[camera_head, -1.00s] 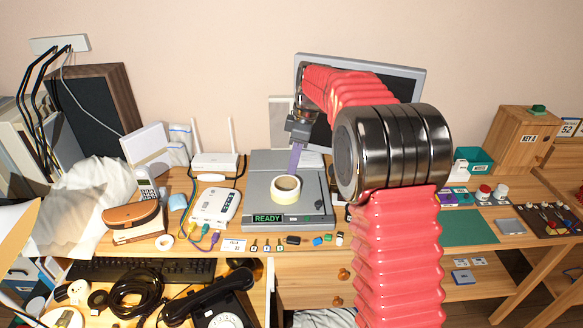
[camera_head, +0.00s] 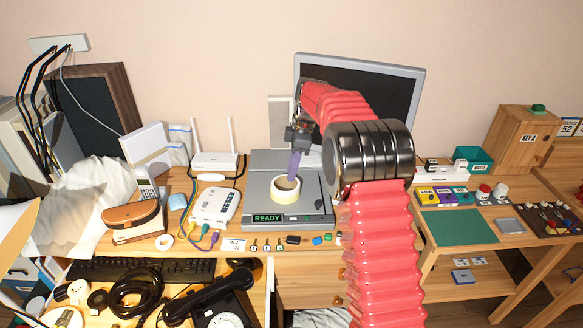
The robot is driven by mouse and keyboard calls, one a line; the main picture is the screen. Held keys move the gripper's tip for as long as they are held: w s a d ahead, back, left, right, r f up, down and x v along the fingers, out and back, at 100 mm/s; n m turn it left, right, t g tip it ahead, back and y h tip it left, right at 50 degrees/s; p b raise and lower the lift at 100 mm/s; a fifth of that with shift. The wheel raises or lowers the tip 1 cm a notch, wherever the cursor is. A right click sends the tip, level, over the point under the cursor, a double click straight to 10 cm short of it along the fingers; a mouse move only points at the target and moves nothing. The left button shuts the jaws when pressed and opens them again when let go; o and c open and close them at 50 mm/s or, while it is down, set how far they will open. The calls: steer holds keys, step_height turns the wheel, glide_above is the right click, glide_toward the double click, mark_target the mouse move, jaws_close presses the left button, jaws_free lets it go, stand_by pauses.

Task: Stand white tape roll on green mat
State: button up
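The tape roll (camera_head: 285,194), cream-white, lies flat on top of a grey device with a green READY display. My gripper (camera_head: 295,173) points down, with its purple fingers just above or at the roll's far rim. I cannot tell whether the fingers touch the roll or how far apart they are. The green mat (camera_head: 464,228) lies on the wooden desk to the right of my arm and is bare.
The grey device (camera_head: 316,218) stands mid-desk with a monitor (camera_head: 390,90) behind it. A white router box (camera_head: 215,206) is to its left. Colored blocks (camera_head: 443,196) and small items sit behind the mat.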

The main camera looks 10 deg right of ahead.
steer(key=shift+x, duration=4.15)
steer(key=shift+c, duration=0.4)
jaws_close()
steer(key=shift+a+v, duration=0.25)
steer(key=shift+v, duration=1)
steer(key=shift+a+v, duration=0.25)
steer(key=shift+v, duration=1)
